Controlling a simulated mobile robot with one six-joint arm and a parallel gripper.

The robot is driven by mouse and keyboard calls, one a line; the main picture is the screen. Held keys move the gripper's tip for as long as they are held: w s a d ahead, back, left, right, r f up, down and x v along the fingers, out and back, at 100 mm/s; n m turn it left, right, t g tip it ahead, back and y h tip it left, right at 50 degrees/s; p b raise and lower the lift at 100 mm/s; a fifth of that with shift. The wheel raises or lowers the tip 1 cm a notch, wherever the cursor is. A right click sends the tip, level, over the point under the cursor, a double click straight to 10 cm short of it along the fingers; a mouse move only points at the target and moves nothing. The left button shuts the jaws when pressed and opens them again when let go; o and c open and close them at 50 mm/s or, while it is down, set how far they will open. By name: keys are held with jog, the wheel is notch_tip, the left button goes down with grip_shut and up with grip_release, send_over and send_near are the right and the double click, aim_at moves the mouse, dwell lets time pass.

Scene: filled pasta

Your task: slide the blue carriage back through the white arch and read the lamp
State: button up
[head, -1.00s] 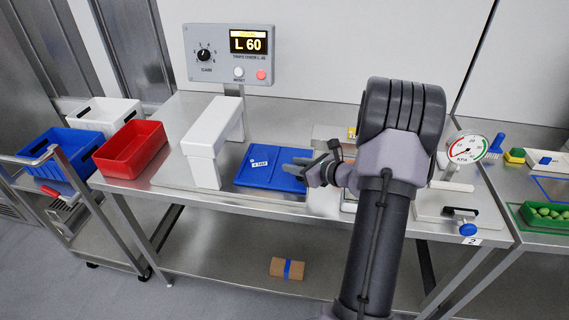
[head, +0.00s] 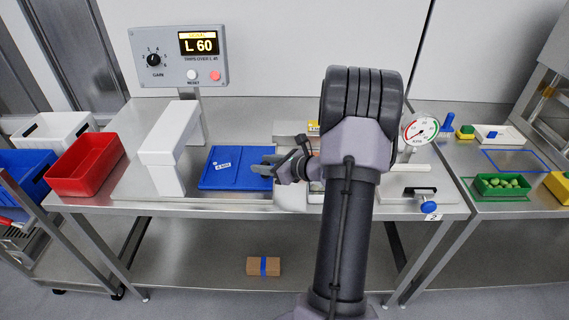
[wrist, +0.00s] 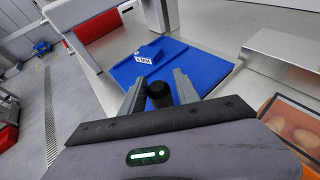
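The blue carriage (head: 225,172), a flat plate with a white label on its raised part, lies on the bench to the right of the white arch (head: 168,140). My gripper (head: 279,168) is at the carriage's right end. In the wrist view a black knob (wrist: 159,92) stands between the two grey fingers of my gripper (wrist: 159,90). The fingers are spread, with gaps showing beside the knob. The grey panel (head: 150,70) has a display (head: 199,44) reading "L 60", a dial, a white RESET button and a red round light or button.
A red bin (head: 84,166) stands left of the arch. A dial gauge (head: 421,129) and a blue-knobbed fixture (head: 428,207) are right of my arm. A green tray (head: 502,187) sits on the right-hand bench. A cardboard box (head: 263,266) lies on the lower shelf.

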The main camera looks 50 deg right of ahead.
jog(key=p+v, duration=0.4)
jog(key=v, duration=1.1)
jog(key=shift+s, duration=0.25)
jog(key=shift+r, duration=0.1)
jog(key=w+a+r+n+g+y, duration=0.25)
jog(key=a+n, duration=0.25)
jog(key=a, duration=0.4)
jog(key=w+a+r+n+g+y, duration=0.2)
jog(key=w+a+r+n, duration=0.3)
jog(key=a, duration=0.5)
jog(key=s+a+r+n+g+h, duration=0.1)
jog(key=s+a+r+n, duration=0.2)
jog(key=s+a+n, duration=0.3)
jog(key=s+a+r+n+g+h+b, duration=0.1)
jog(key=s+a+n, duration=0.6)
jog(key=a+n, duration=0.8)
jog(key=shift+r+g+h, duration=0.55)
jog(key=shift+r+h, duration=0.2)
jog(key=shift+r, duration=0.2)
